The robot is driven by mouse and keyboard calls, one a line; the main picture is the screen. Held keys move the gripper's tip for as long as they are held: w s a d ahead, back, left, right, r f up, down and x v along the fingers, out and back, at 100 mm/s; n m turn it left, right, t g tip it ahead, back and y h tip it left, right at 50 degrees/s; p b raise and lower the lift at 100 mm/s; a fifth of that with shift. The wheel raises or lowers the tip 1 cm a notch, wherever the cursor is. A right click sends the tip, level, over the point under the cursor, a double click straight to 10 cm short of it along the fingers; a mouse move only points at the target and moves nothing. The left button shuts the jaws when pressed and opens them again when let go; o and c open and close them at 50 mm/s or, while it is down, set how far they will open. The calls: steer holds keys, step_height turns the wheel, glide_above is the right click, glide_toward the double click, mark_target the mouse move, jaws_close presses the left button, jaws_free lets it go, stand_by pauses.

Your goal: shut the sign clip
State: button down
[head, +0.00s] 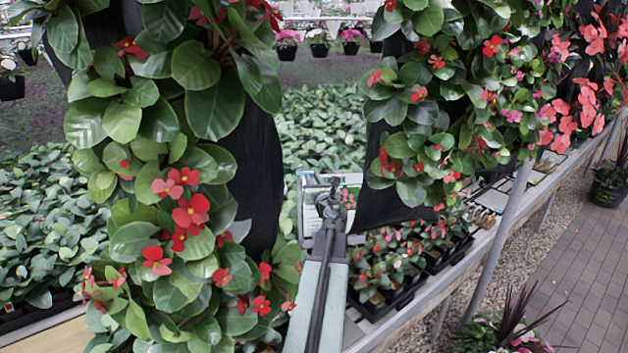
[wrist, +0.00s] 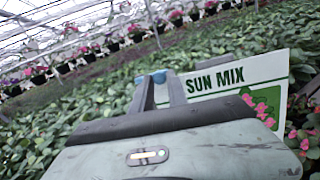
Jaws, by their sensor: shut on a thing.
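My gripper (head: 328,194) is in front of a white sign board (head: 309,208) in the head view. In the wrist view the sign board (wrist: 236,85) reads "SUN MIX" in green, with pink flowers printed on it, and stands tilted behind and right of the fingers. My gripper (wrist: 151,79) has its two fingers close together at the sign's left edge, with blue at their tips. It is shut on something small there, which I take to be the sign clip. The clip itself is mostly hidden by the fingers, and its shape cannot be made out.
Leafy hanging planters with red flowers (head: 185,211) stand close on the left and at upper right (head: 420,150). Potted plants in dark trays (head: 385,290) sit on the bench beside my arm. A brick path (head: 560,260) runs along the right.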

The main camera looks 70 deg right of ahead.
steer(key=c, duration=1.3)
jaws_free()
steer(key=shift+s, duration=0.1)
steer(key=v, duration=0.7)
steer(key=shift+s+a, duration=0.15)
steer(key=shift+a, duration=0.15)
